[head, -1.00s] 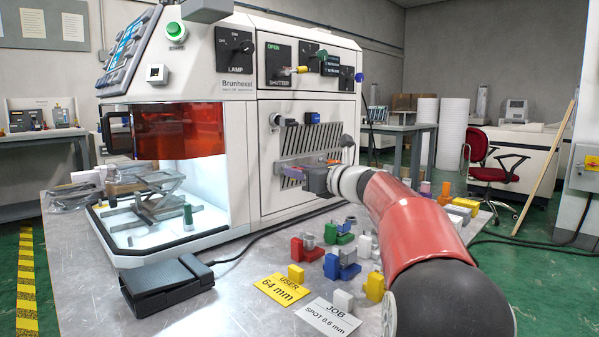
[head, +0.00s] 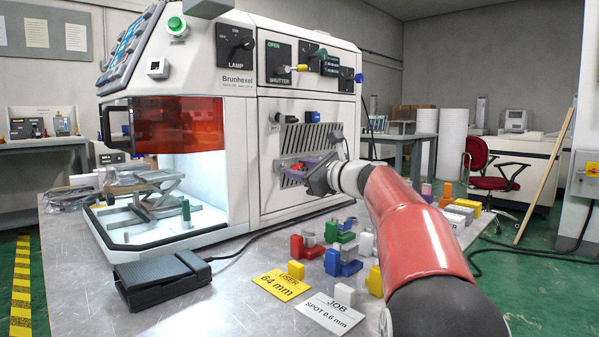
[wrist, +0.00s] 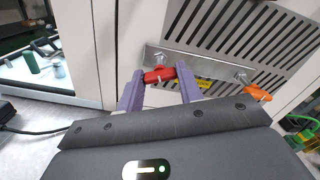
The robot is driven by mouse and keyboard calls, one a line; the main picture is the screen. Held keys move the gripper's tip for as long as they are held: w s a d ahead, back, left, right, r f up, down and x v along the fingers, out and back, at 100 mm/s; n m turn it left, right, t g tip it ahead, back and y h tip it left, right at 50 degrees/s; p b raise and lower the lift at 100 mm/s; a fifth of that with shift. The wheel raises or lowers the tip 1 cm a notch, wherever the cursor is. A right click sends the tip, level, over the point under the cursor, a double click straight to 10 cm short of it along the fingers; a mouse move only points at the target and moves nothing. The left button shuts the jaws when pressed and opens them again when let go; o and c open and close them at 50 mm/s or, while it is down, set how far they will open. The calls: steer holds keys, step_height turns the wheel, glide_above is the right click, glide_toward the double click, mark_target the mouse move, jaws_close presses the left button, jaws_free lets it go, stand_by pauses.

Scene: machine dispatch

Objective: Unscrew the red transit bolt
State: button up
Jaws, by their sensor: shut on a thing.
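The red transit bolt (wrist: 160,75) has a winged red head and sits at the left end of a metal bracket (wrist: 200,62) on the machine's side panel. My gripper (wrist: 161,80) has its purple fingers either side of the red head and is shut on it. In the head view, my gripper (head: 304,164) reaches to the left part of the bracket, and only a bit of red shows there. An orange winged bolt (wrist: 257,93) is at the right end of the bracket, apart from my fingers.
A slotted vent (wrist: 245,35) lies just behind the bracket.

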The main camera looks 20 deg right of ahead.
steer(key=shift+n+b, duration=1.8)
steer(key=shift+n, duration=0.7)
